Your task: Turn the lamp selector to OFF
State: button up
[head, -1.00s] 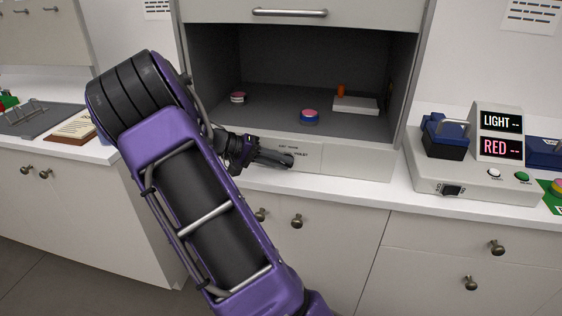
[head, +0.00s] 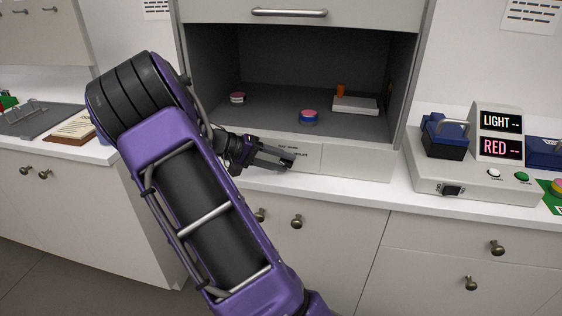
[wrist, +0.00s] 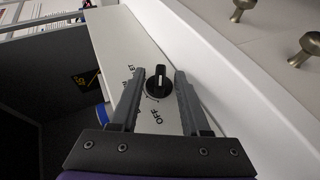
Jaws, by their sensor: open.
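The lamp selector is a small black round knob (wrist: 159,84) with a pale pointer mark, on the light front panel (head: 350,163) below the booth. In the wrist view, the word OFF (wrist: 157,116) is printed beside it on the side toward my gripper's palm, with other partly hidden labels to its left. Which label the pointer faces is hard to tell. My gripper (head: 289,161) is open in front of the panel. In the wrist view its fingertips (wrist: 160,72) stand on either side of the knob, with gaps visible.
Inside the open booth (head: 260,105) are a pink-topped blue jar (head: 309,117), a smaller jar (head: 237,98) and a white block (head: 356,105) with an orange piece. A display unit (head: 465,180) reading LIGHT and RED stands right. Drawer knobs (head: 297,221) lie below the counter.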

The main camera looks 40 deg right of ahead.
jog(key=p+v, duration=0.1)
jog(key=v, duration=1.6)
jog(key=shift+a+r+p, duration=0.15)
jog(key=shift+a+p, duration=0.05)
jog(key=shift+p, duration=0.1)
